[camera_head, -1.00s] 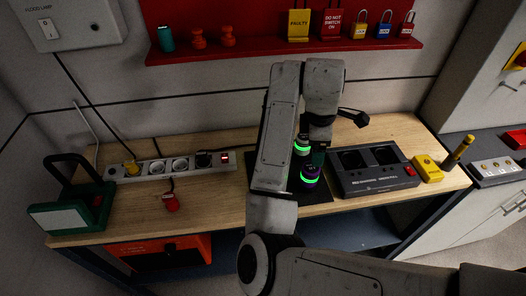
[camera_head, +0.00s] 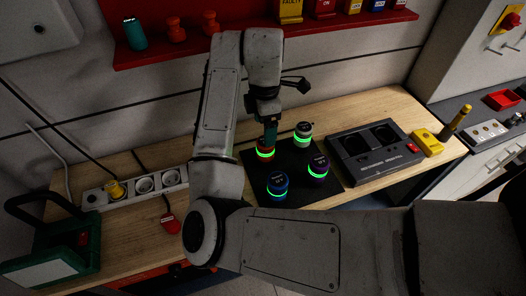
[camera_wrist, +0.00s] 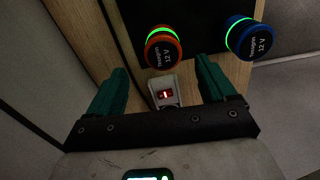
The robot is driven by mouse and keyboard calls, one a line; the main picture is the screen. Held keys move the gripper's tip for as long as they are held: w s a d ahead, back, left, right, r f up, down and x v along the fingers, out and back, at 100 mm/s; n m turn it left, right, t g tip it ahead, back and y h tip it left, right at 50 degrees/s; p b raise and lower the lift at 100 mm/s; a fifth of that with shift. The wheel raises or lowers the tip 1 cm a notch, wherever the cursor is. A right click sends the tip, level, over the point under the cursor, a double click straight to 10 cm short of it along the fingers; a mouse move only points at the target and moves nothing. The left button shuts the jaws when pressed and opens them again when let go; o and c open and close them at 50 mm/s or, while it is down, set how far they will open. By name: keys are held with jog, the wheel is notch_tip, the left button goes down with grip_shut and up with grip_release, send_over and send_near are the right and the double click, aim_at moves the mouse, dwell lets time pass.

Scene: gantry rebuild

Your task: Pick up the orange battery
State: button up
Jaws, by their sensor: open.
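The orange battery (camera_wrist: 163,52), with a green glowing ring and 12 V lettering, stands on the black mat in the wrist view, ahead of my fingers. In the head view the orange battery (camera_head: 265,154) looks reddish and is at the mat's left, partly hidden by my gripper. My gripper (camera_head: 270,138) is above it with green fingers. In the wrist view my gripper (camera_wrist: 161,68) is open and empty, its fingers spread either side of the line to the orange battery. A blue battery (camera_wrist: 246,39) is to its right there.
On the mat (camera_head: 291,156) are also a grey battery (camera_head: 303,136), a purple battery (camera_head: 317,168) and the blue battery (camera_head: 277,187). A dark charger (camera_head: 376,152) stands at right. A power strip (camera_head: 146,186) lies left. The red shelf (camera_head: 250,40) is at the back wall.

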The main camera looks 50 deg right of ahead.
aim_at(265, 151)
notch_tip(265, 151, down, 2)
jog(key=shift+w+f+b, duration=0.1)
jog(key=shift+f+b, duration=0.05)
jog(key=shift+b, duration=0.85)
jog(key=f+b, duration=0.3)
jog(key=b, duration=0.2)
jog(key=f+b, duration=0.2)
jog(key=b, duration=0.1)
jog(key=shift+s+a+f, duration=0.1)
jog(key=shift+s+f, duration=0.2)
jog(key=shift+s, duration=0.05)
jog(key=shift+r, duration=0.1)
jog(key=c, duration=1.4)
